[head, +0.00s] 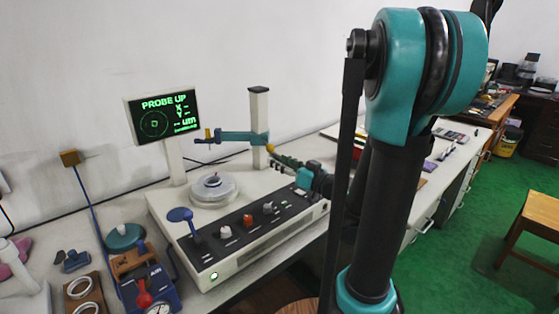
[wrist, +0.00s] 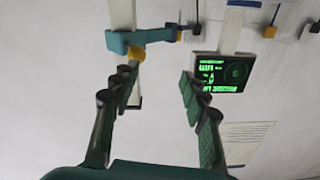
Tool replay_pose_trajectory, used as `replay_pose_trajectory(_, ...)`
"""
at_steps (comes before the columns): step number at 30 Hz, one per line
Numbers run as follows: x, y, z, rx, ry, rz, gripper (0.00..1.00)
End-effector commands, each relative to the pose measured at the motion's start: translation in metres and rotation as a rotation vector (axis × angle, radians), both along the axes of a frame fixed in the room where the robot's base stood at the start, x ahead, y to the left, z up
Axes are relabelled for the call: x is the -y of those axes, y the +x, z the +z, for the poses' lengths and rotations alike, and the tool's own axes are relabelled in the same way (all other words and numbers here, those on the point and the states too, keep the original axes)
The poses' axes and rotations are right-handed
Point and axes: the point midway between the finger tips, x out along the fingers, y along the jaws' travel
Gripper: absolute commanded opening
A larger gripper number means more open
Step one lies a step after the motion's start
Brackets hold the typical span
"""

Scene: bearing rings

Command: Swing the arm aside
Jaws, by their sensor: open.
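The teal swing arm (head: 232,137) sits on a pale upright post (head: 259,115) of the measuring machine and reaches left over the round table (head: 213,190). Its yellow knob (head: 270,147) is by the post. In the wrist view the knob (wrist: 137,54) shows below the teal arm (wrist: 122,40), just beyond the left fingertip. My gripper (head: 280,160) is just right of the post, near the knob. In the wrist view its fingers (wrist: 158,80) are apart with nothing between them. I cannot tell whether a finger touches the knob.
A screen (head: 163,115) reading "PROBE UP" stands at the left back. A ring (head: 212,181) lies on the round table. The front panel (head: 245,222) has a blue lever (head: 180,214) and several knobs. A tray with rings (head: 84,292) and a gauge stand lie at the left front.

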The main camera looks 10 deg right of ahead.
Motion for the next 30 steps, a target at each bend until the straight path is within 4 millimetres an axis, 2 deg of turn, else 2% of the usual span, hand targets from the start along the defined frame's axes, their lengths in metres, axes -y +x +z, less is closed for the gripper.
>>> replay_pose_trajectory(24,0.012,-0.050,0.000,0.000,0.000,-0.001,0.45)
replay_pose_trajectory(30,0.013,-0.054,0.000,0.000,0.000,-0.001,0.45)
